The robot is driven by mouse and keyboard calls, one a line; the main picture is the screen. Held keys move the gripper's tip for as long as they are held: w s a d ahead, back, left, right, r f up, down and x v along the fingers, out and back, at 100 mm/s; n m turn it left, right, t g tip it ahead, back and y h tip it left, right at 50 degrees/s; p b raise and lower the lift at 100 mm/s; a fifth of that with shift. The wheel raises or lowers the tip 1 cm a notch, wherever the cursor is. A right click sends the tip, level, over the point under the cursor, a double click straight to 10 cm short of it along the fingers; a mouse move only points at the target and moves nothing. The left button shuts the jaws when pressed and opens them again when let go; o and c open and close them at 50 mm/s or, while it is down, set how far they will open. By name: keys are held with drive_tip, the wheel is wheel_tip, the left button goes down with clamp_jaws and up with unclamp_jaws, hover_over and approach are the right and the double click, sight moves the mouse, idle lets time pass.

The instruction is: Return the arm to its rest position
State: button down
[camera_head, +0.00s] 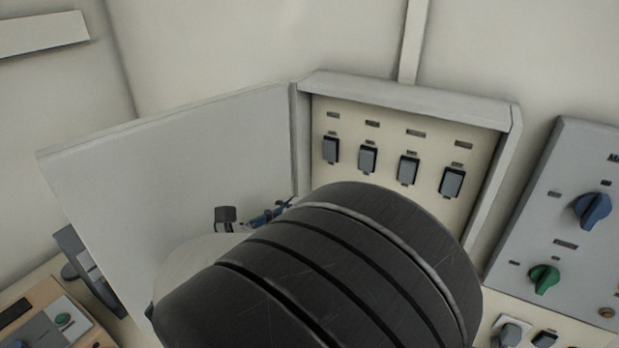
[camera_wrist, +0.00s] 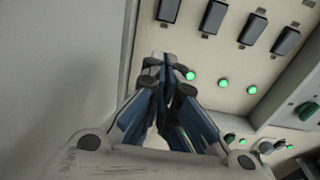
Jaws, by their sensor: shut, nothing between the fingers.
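My gripper (camera_wrist: 166,70) is shut with nothing between its blue and dark fingers. In the wrist view its tips point towards the cream switch panel (camera_wrist: 205,62), just left of a green lamp (camera_wrist: 190,76). I cannot tell whether the tips touch the panel. In the head view only a small blue and dark part of my gripper (camera_head: 266,214) shows past my dark arm link, in front of the open cabinet door. The arm is stretched out towards the open cabinet (camera_head: 402,97) and hides its lower part.
The grey cabinet door (camera_head: 180,160) stands open to the left. Several dark switches (camera_head: 408,170) line the panel. A grey control box (camera_head: 575,210) with a blue knob (camera_head: 592,209) and a green knob (camera_head: 544,278) is at the right. A desk with a device (camera_head: 50,330) is lower left.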

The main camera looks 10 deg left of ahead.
drive_tip(key=s+d+m+g+h, duration=0.1)
drive_tip(key=s+d+m+g, duration=0.2)
drive_tip(key=d, duration=0.5)
drive_tip(key=s+d+m+g+h, duration=0.1)
drive_tip(key=d+m+g, duration=0.2)
drive_tip(key=d+m, duration=0.4)
drive_tip(key=s+d+m+g+h, duration=0.1)
drive_tip(key=s+d+m+g, duration=0.2)
drive_tip(key=d, duration=0.6)
drive_tip(key=s+d+f+m+g+y, duration=0.35)
drive_tip(key=s+d+m, duration=0.25)
drive_tip(key=s+m, duration=0.5)
drive_tip(key=s+a+m+t+y, duration=0.1)
drive_tip(key=s+a+m+y, duration=0.2)
drive_tip(key=s+m+y, duration=0.2)
drive_tip(key=m, duration=0.2)
drive_tip(key=shift+s+a+r+m+y, duration=0.2)
drive_tip(key=shift+s+a+m+y, duration=0.15)
drive_tip(key=shift+s+a+m, duration=0.05)
